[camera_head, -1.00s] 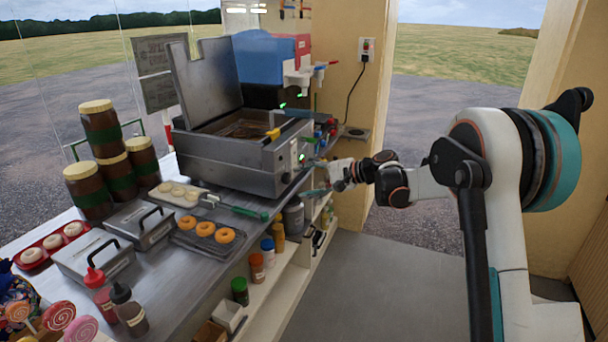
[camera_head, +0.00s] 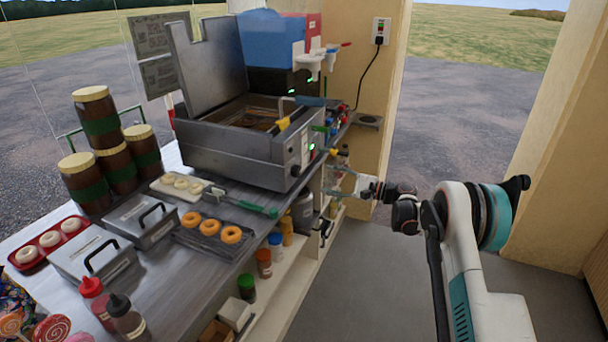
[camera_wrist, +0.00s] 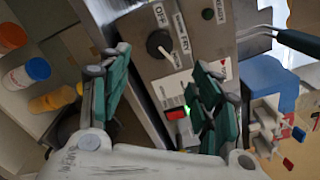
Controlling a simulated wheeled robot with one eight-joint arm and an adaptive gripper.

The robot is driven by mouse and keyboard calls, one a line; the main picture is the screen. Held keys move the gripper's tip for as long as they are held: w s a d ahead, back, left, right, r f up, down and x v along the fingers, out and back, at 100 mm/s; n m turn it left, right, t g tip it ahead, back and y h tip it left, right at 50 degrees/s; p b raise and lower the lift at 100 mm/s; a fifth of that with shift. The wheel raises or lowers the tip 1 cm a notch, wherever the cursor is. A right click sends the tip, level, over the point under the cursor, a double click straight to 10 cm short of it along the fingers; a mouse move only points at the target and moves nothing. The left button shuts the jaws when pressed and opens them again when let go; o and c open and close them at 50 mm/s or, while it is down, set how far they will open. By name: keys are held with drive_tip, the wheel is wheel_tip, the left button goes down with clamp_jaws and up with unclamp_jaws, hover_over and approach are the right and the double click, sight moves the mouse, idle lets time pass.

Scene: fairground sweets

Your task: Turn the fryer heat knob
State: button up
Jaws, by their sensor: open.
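The fryer (camera_head: 235,150) is a steel box with its lid up, standing on the counter. Its heat knob (camera_wrist: 160,43) is round and black with a pale pointer mark, on the control panel (camera_wrist: 185,60) beside an "OFF" label. The knob also shows small and dark low on the panel in the head view (camera_head: 296,171). My gripper (camera_wrist: 164,62) is open and empty, its green-padded fingers spread on either side of the knob in the wrist view, apart from it. In the head view my gripper (camera_head: 334,182) is just right of the panel.
A lit red and green switch (camera_wrist: 177,114) and a round dark green light (camera_wrist: 208,14) are on the same panel. Shelves with bottles (camera_head: 264,262) lie below the counter. A green-handled tool (camera_head: 250,207) lies before the fryer. The floor at right is clear.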

sight(300, 172)
drive_tip(key=b+x, duration=0.3)
drive_tip(key=x, duration=0.8)
drive_tip(key=c, duration=1.1)
